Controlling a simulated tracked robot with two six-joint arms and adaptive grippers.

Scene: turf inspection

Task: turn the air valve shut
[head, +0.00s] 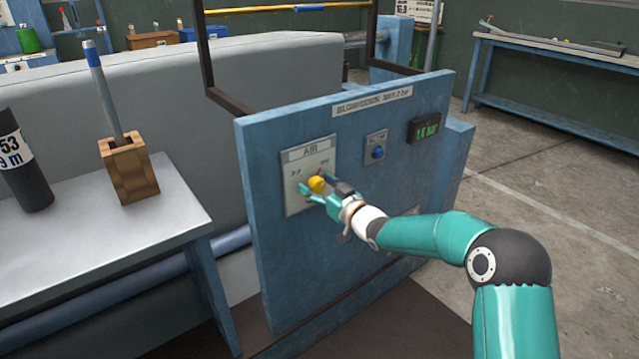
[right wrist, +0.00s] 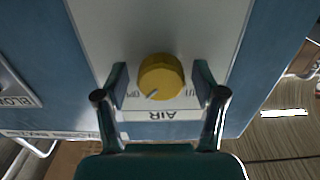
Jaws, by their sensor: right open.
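The air valve is a round yellow knob (head: 316,184) on a grey plate (head: 309,159) marked AIR, fixed to a blue panel (head: 376,251). In the right wrist view the knob (right wrist: 161,76) shows large, with a pale pointer mark at its lower left. My right gripper (head: 318,188) is at the knob. In the right wrist view its open fingers (right wrist: 160,80) stand on either side of the knob, with a small gap visible on each side. Part of the plate's lettering is hidden by the knob and fingers. My left gripper is not in view.
A display (head: 425,127) reading about 1.6 bar and a blue button (head: 378,153) are on the same panel. A grey table (head: 95,253) at left holds a dark cylinder (head: 24,165) and a wooden block (head: 128,170) with a blue-tipped rod. Open floor lies at right.

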